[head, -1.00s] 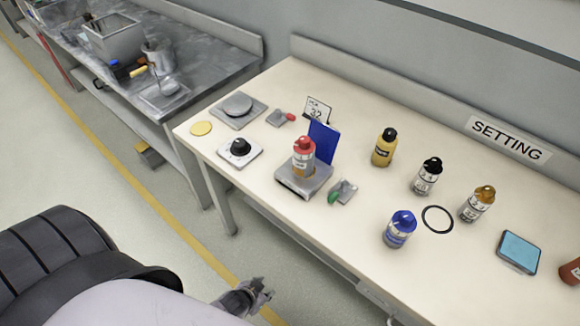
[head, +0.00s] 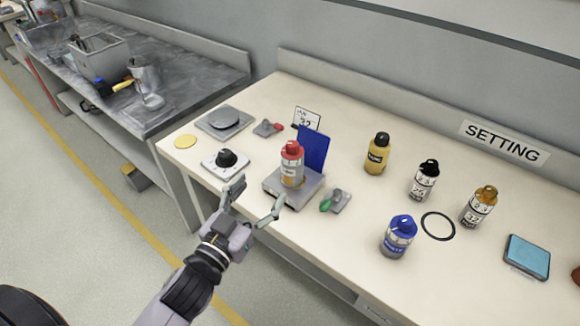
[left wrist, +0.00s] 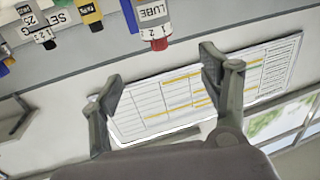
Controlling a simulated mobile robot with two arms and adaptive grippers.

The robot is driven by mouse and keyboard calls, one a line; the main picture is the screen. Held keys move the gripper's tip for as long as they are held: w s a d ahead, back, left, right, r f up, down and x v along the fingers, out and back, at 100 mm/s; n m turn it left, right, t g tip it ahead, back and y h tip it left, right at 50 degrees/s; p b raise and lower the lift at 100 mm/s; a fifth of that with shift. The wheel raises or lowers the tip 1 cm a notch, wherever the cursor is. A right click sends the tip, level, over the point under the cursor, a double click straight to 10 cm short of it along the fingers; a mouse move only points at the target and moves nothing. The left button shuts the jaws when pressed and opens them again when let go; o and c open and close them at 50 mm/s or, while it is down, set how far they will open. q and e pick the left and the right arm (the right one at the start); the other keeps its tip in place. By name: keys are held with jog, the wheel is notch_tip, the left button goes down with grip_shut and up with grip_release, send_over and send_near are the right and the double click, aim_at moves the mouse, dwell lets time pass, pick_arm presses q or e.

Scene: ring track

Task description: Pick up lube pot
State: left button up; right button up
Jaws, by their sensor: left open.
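The lube pot (head: 291,167) is a bottle with a red cap and an orange and white label. It stands upright on a small grey square stand (head: 290,188) with a blue panel (head: 314,150) behind it. In the left wrist view, the picture is upside down and the pot (left wrist: 153,22) with the word LUBE shows at the top, beyond the fingers. My left gripper (head: 256,202) is open and empty, just in front of the stand, apart from the pot. Its fingers also show in the left wrist view (left wrist: 165,85). My right gripper is not in view.
A black-knobbed white device (head: 226,163) is left of the stand and a green-ended grey part (head: 335,201) is right of it. Yellow (head: 377,155), black-capped (head: 424,182), blue-capped (head: 398,238) and gold-capped (head: 479,208) bottles stand farther right. A black ring (head: 438,226) lies among them.

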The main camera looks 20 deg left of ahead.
aim_at(287, 160)
pick_arm(q)
jog(key=w, duration=0.3)
jog(key=w+d+p, duration=0.1)
jog(key=w, duration=0.5)
jog(key=shift+w+d+p, duration=0.25)
jog(key=shift+w+p, duration=0.05)
jog(key=shift+w, duration=0.1)
jog(key=shift+w+d+f+p, duration=0.15)
jog(key=shift+w+d, duration=0.05)
jog(key=shift+w, duration=0.7)
jog(key=shift+w+d+f+p, duration=0.15)
jog(key=shift+w+d+p, duration=0.05)
jog(key=shift+w, duration=0.65)
jog(key=shift+w+d+f+p, duration=0.15)
jog(key=shift+w+d, duration=0.05)
jog(key=shift+w, duration=0.7)
jog(key=shift+s, duration=0.1)
jog(key=c, duration=1.4)
